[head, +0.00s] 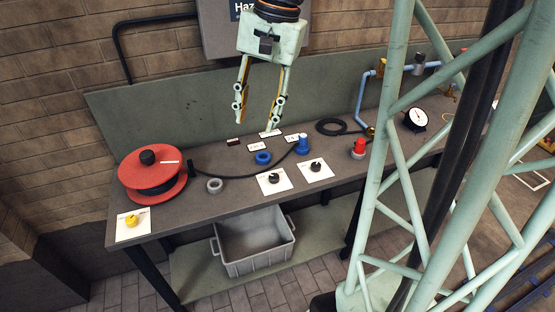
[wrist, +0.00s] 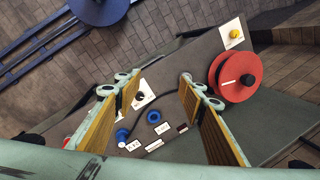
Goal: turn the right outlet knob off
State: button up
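Two black knobs on white plates sit near the front of the workbench in the head view, a left one (head: 274,178) and a right one (head: 316,166). Which of them is an outlet knob is not readable. My gripper (head: 254,122) hangs open and empty above the back of the bench, behind and left of the right knob. In the wrist view the open gripper (wrist: 158,92) has one black knob (wrist: 140,96), apparently the left one, between its fingers in the picture but below them. The right knob seems hidden behind a finger there.
A red reel (head: 152,184) and yellow knob (head: 133,219) are at the bench's left. A blue ring (head: 263,158), blue fitting (head: 302,144), red-topped fitting (head: 359,147), several small labels and a black cable lie around the knobs. A grey crate (head: 255,260) is below.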

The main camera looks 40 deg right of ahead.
jog(key=w+d+f+m+p, duration=0.2)
jog(key=w+d+f+m, duration=0.15)
jog(key=d, duration=0.55)
jog(key=m+y+p, duration=0.2)
jog(key=m+p, duration=0.3)
jog(key=m, duration=0.5)
send_over(316, 164)
jog(key=s+d, duration=0.3)
jog(key=d, duration=0.2)
notch_tip(316, 164, down, 20)
jog(key=shift+s+r+n+t, duration=0.1)
jog(key=shift+r+n+t, duration=0.15)
jog(key=shift+t, duration=0.15)
jog(key=shift+a+f, duration=0.15)
jog(key=shift+f, duration=0.05)
jog(key=shift+x, duration=6.75)
jog(key=shift+c, duration=0.5)
jog(key=c, duration=0.7)
